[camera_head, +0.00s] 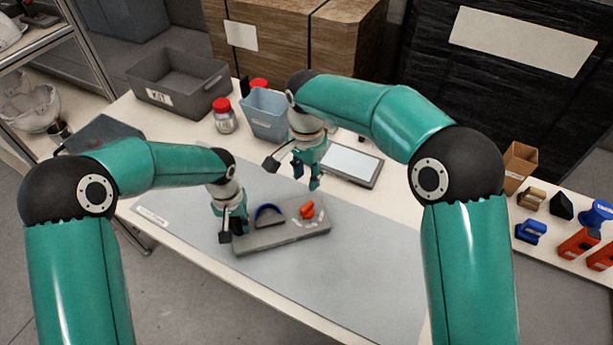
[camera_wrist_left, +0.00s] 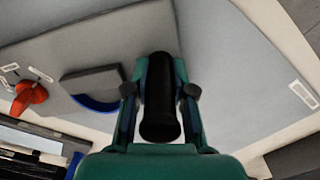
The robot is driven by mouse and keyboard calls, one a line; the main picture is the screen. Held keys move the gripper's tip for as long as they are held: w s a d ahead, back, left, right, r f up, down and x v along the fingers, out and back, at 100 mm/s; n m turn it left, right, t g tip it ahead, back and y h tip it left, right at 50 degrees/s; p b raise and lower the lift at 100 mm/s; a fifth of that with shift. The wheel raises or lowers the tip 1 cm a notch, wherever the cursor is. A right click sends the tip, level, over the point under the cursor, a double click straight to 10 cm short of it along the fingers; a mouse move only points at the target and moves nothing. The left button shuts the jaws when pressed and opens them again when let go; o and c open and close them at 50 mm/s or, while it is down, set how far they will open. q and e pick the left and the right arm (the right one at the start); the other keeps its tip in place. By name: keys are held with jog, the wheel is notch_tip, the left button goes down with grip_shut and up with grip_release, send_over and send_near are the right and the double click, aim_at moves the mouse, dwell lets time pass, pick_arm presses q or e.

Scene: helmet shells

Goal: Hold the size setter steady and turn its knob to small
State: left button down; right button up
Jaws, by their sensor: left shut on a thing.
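The size setter (camera_head: 283,236) is a grey block lying on the grey mat, with a dark half-round piece edged in blue on top. Its orange-red knob (camera_head: 307,210) is at the right part, with pale marks beside it that are too small to read. The knob also shows in the left wrist view (camera_wrist_left: 30,96). My left gripper (camera_head: 232,228) is at the block's left end, shut on its black handle (camera_wrist_left: 160,105). My right gripper (camera_head: 306,182) is above and behind the knob, apart from it, fingers spread and empty.
A tablet (camera_head: 352,163) lies behind the setter. A blue-grey bin (camera_head: 265,112), a red-lidded jar (camera_head: 225,117) and a grey crate (camera_head: 178,82) stand at the back. Small blue and orange parts sit at the right. The mat (camera_head: 350,270) in front is clear.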

pick_arm(q)
jog(key=c, duration=0.9)
grip_release()
jog(key=shift+r, duration=0.1)
notch_tip(320, 180, up, 11)
jog(key=shift+r, duration=0.5)
notch_tip(320, 180, up, 7)
jog(key=p, duration=0.5)
jog(key=shift+f, duration=0.15)
